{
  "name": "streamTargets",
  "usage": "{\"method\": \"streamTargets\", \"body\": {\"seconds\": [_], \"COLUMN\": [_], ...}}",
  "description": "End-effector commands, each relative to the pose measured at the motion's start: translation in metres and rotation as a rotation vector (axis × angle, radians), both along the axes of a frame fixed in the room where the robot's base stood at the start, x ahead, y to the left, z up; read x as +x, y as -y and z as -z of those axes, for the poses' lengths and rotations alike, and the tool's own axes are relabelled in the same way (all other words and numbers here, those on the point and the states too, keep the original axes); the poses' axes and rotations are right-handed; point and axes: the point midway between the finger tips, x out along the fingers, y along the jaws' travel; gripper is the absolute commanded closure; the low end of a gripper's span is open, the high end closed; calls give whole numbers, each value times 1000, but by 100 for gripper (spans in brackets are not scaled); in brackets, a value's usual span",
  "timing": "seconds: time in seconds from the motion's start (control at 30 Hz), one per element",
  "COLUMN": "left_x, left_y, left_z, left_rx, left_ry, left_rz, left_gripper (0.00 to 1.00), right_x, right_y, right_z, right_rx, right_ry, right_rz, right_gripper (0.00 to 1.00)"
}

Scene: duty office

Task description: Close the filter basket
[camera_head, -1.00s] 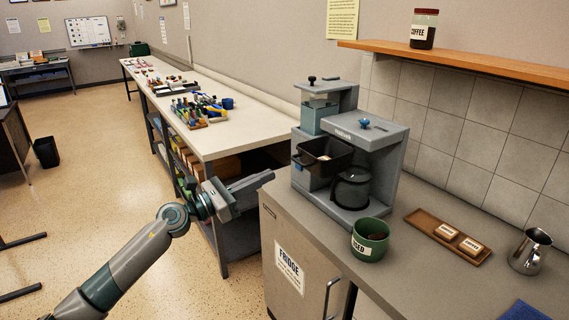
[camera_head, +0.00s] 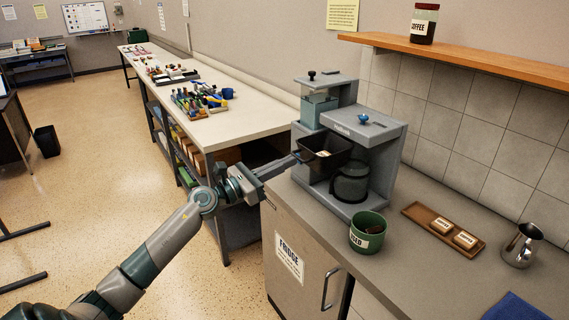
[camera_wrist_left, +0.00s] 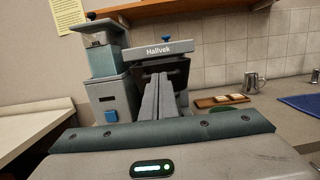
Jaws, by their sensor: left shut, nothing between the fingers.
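The filter basket (camera_head: 336,162) is a black open box with something pale inside. It sticks out from the front of the grey coffee machine (camera_head: 384,136), above a dark glass pot (camera_head: 350,186). My left gripper (camera_head: 296,157) is shut and empty, with its tips at the basket's left outer side. Whether they touch it I cannot tell. In the left wrist view the closed fingers (camera_wrist_left: 160,92) point at the machine (camera_wrist_left: 158,50) and hide most of the basket. My right gripper is not in view.
A green mug labelled USED (camera_head: 368,232) stands on the counter before the machine. A wooden tray (camera_head: 420,213) with two labelled blocks and a metal jug (camera_head: 522,246) are to the right. A fridge (camera_head: 300,255) is below the counter. A long table (camera_head: 235,125) stands behind left.

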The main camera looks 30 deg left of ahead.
Motion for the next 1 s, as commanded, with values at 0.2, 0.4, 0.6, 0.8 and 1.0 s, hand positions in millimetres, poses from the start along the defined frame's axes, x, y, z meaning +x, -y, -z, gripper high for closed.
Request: {"method": "streamTargets", "body": {"seconds": [0.2, 0.4, 0.6, 0.8, 1.0], "left_x": [5, 26, 60, 98, 126], "left_y": [2, 10, 25, 40, 52], "left_z": [-1, -1, -1, 0, 0], "left_rx": [0, 0, 0, -1, 0], "left_ry": [1, 2, 3, 3, 2], "left_rz": [0, -1, 0, 0, 0], "left_gripper": [100, 100, 100, 100, 100], "right_x": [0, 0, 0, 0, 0], "right_y": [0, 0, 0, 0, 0], "right_z": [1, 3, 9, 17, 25], "right_rx": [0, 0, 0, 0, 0], "right_ry": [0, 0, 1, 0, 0], "right_rz": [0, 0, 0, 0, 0], "right_gripper": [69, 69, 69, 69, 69]}}
